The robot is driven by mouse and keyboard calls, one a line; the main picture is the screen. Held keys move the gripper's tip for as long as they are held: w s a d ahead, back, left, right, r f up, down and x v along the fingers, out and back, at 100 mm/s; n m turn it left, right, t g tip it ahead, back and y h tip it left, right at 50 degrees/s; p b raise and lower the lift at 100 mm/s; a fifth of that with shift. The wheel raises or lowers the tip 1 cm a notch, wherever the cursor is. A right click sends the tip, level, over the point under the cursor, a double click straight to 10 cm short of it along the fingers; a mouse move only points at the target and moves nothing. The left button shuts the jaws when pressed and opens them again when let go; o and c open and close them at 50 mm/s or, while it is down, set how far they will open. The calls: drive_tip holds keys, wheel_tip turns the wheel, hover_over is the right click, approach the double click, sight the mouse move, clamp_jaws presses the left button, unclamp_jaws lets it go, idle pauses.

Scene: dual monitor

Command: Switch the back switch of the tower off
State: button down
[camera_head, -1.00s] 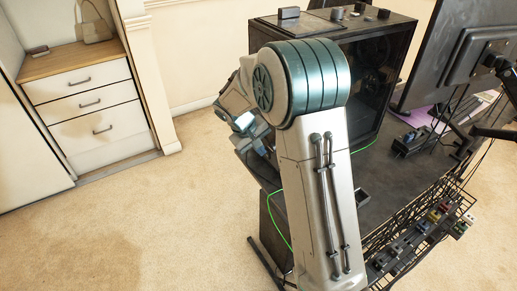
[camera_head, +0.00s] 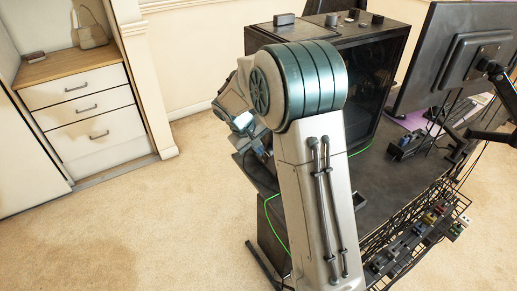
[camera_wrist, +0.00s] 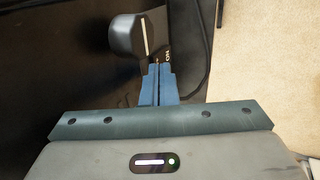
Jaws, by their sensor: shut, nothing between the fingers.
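The fingertips are close to a dark panel with small white marks (camera_wrist: 167,55), which look like switch lettering. A dark rounded block with a pale edge strip (camera_wrist: 126,36) sticks out just left of the tips. I cannot tell the switch's position or whether the fingertips touch it.
A black cable (camera_wrist: 206,50) curves down right of the fingers. A monitor (camera_head: 445,60) stands right of the tower. A green cable (camera_head: 268,215) hangs by the desk's left side. A drawer cabinet (camera_head: 85,105) stands far left. Open carpet (camera_head: 180,220) lies left of the desk.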

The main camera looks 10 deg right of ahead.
drive_tip(key=v, duration=1.2)
drive_tip(key=shift+a+f, duration=0.2)
drive_tip(key=shift+a, duration=0.1)
drive_tip(key=shift+s, duration=0.1)
drive_tip(key=s+d+r+m+y+p, duration=0.1)
drive_tip(key=s+r+p, duration=0.1)
drive_tip(key=s, duration=0.7)
drive_tip(key=s+d+r+m+y+p, duration=0.1)
drive_tip(key=s+r+y+p, duration=0.1)
drive_tip(key=s, duration=0.6)
drive_tip(key=s+d+r+m+t+y+p, duration=0.1)
drive_tip(key=s+d+r+p, duration=0.1)
drive_tip(key=s, duration=0.7)
drive_tip(key=shift+s+r+m+y+p, duration=0.3)
drive_tip(key=shift+y+p, duration=0.1)
drive_tip(key=shift+p, duration=0.2)
